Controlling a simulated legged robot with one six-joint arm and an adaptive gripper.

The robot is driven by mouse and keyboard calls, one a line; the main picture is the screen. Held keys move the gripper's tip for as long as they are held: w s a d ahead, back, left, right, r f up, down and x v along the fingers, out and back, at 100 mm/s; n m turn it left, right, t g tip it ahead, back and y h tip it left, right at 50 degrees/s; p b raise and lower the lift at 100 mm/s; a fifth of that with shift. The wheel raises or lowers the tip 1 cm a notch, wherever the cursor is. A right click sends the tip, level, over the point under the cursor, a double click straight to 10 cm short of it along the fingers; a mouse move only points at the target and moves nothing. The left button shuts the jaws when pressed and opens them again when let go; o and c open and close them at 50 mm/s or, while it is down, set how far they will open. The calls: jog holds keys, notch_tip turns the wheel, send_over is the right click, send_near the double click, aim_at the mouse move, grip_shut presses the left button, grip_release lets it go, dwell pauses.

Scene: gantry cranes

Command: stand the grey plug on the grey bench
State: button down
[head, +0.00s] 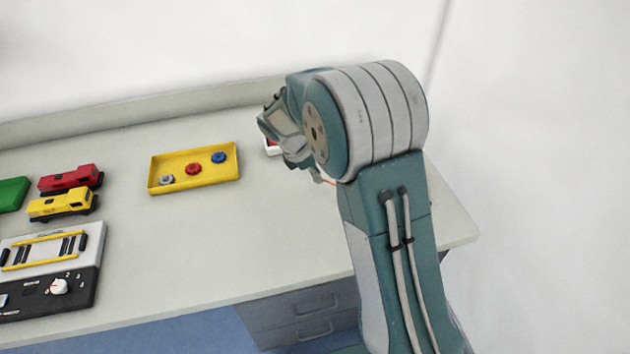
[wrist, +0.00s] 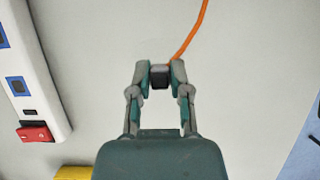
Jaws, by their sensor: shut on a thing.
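My gripper (wrist: 160,72) is shut on the dark grey plug (wrist: 160,80) in the wrist view. An orange cable (wrist: 196,28) runs from the plug up to the top of that view. The pale grey bench (head: 290,225) fills much of the head view, and its top (wrist: 240,75) lies below the gripper in the wrist view. Whether the plug touches the bench top cannot be told. In the head view my arm hides the plug, and only a bit of orange cable (head: 329,182) shows.
A white power strip with blue-marked sockets (wrist: 38,70) and a red switch (wrist: 35,133) lies left of the gripper. A yellow tray (head: 152,176) holds several small coloured pieces. Toy red (head: 70,178) and yellow (head: 60,204) vehicles and a control box (head: 45,290) stand left. The bench middle is clear.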

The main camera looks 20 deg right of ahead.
aim_at(315, 188)
jog(key=shift+w+f, duration=0.2)
jog(key=shift+f, duration=1.6)
jog(key=c, duration=0.6)
grip_release()
